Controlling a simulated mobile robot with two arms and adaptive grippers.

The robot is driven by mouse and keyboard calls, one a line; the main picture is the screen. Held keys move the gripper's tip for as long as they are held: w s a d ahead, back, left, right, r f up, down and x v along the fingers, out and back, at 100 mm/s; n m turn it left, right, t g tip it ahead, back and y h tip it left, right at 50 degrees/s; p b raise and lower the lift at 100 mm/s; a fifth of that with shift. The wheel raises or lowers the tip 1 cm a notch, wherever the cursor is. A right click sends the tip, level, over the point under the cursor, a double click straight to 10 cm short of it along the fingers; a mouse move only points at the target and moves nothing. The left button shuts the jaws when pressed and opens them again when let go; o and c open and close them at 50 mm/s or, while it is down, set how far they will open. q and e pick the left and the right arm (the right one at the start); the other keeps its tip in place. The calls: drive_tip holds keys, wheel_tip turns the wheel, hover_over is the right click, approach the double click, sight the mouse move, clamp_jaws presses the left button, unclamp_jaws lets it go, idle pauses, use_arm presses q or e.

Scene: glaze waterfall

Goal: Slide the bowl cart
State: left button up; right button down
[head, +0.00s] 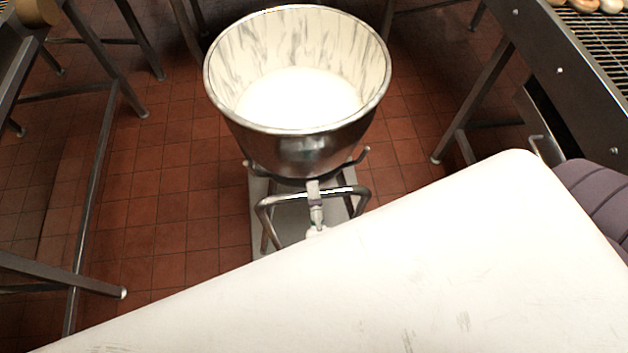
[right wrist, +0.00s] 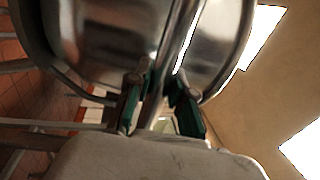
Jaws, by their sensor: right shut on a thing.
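The bowl cart stands on the tiled floor in the upper middle of the head view. Its large steel bowl (head: 302,152) holds something white and rests on a wheeled frame with a bent tube handle (head: 265,208) at the near side. My right gripper (head: 316,200) is at the middle of this handle. In the right wrist view its green-padded fingers (right wrist: 160,108) sit on both sides of a shiny metal bar (right wrist: 160,82), shut on it, with the bowl (right wrist: 105,35) close behind. The cart's wheels are hidden. My left gripper is not in view.
A dark metal table frame (head: 92,190) stands at the left. At the right is a rack (head: 560,65) with a wire top and round baked goods (head: 585,5). Red tiled floor (head: 175,200) is clear left of the cart. More metal legs stand behind it.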

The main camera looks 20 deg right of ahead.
drive_tip(key=shift+s+a, duration=0.3)
drive_tip(key=shift+s, duration=0.25)
drive_tip(key=shift+s+a, duration=0.3)
drive_tip(key=shift+s, duration=0.25)
drive_tip(key=c, duration=1)
unclamp_jaws()
drive_tip(key=shift+v, duration=3.75)
drive_tip(key=shift+f, duration=0.1)
